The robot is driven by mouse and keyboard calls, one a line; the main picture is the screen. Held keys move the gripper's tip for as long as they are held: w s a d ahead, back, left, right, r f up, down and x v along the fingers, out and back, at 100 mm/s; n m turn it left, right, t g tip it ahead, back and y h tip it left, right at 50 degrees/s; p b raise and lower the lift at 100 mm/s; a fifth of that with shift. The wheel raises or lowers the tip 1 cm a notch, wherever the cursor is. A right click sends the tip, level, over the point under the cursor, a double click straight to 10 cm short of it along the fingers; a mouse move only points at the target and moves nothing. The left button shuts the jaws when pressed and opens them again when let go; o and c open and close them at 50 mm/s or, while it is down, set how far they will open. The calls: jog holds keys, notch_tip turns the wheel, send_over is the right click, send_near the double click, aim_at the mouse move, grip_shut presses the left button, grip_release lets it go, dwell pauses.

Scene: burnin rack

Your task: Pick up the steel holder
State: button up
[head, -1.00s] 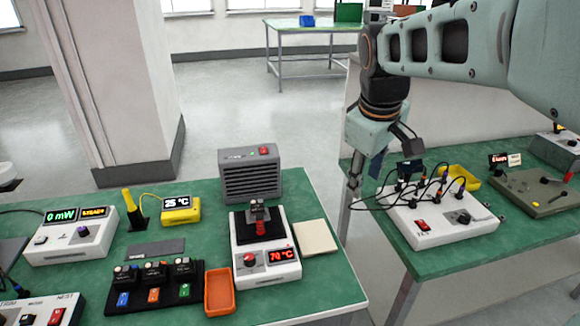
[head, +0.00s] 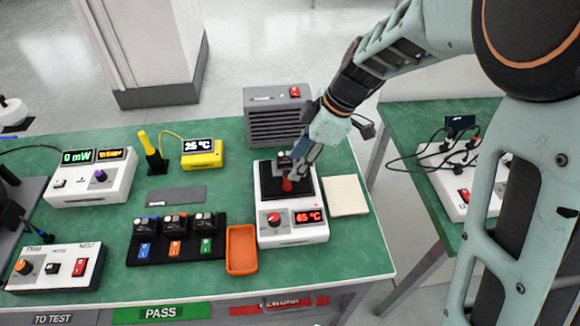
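A small grey metal holder (head: 284,158) stands on the black plate of the white hot plate (head: 292,235), whose display reads 65 °C. I take this to be the steel holder. A small red part (head: 287,185) shows in front of it. My gripper (head: 296,172) reaches down from the upper right, with its fingers at the holder and the red part. The fingers overlap the holder in the view and hide part of it. I cannot tell whether they touch it or have closed on it.
A grey vented box (head: 276,122) stands close behind the hot plate. An orange tray (head: 241,250) and a black rack (head: 178,255) with several dark modules are to the left. A cream pad (head: 346,196) lies to the right. A second green table stands beyond a gap.

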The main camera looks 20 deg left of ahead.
aim_at(287, 177)
jog(key=x, duration=0.7)
jog(key=shift+w+f, duration=0.1)
jog(key=shift+w, duration=0.05)
jog(key=shift+c, duration=0.4)
grip_shut()
